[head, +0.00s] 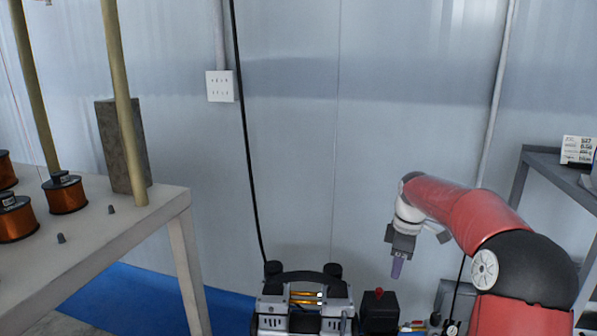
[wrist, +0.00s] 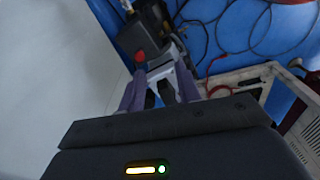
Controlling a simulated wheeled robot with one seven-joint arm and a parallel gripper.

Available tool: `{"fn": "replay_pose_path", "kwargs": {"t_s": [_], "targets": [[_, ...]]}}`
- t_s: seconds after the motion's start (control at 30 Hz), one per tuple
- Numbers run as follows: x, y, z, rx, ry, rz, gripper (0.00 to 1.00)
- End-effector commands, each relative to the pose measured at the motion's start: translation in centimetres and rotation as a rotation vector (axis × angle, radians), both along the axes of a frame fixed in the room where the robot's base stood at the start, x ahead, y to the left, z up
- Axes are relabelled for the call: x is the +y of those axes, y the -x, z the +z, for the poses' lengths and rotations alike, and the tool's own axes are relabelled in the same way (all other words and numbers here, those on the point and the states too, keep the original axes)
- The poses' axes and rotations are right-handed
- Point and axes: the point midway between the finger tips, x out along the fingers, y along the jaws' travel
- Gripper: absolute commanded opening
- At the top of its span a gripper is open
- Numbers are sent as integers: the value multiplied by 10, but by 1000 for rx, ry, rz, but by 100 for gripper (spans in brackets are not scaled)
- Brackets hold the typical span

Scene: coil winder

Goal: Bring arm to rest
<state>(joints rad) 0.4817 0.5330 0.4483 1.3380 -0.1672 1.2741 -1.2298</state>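My red arm reaches in from the right in the head view. My gripper (head: 397,268) points down in front of the grey wall, with its purple fingers seen nearly as one block. In the wrist view my gripper (wrist: 160,88) shows two purple fingers standing apart, with nothing held between them. It hangs above the floor equipment and touches nothing that I can see.
A black box with a red knob (head: 380,311) and a machine with black handles (head: 302,307) stand below. A table (head: 130,233) with copper wire spools (head: 65,195) is at left, a dark shelf (head: 545,160) at right. Cables (wrist: 225,45) lie on the blue floor.

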Motion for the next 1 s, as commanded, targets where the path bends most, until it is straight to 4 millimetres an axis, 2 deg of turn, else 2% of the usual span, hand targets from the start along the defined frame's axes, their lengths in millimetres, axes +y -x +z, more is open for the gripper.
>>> {"fn": "replay_pose_path", "kwargs": {"t_s": [0.03, 0.2, 0.33, 0.47, 0.57, 0.7, 0.83, 1.0], "targets": [[15, 17, 19, -17, 33, -44, 34], [50, 78, 61, -88, 91, -252, 34], [69, 131, 82, -157, 96, -426, 34], [80, 187, 94, -229, 62, -610, 34], [86, 230, 94, -282, 9, -751, 34], [91, 284, 85, -335, -96, -936, 34], [93, 318, 71, -354, -191, -1064, 34], [95, 338, 59, -357, -260, -1146, 34]]}}
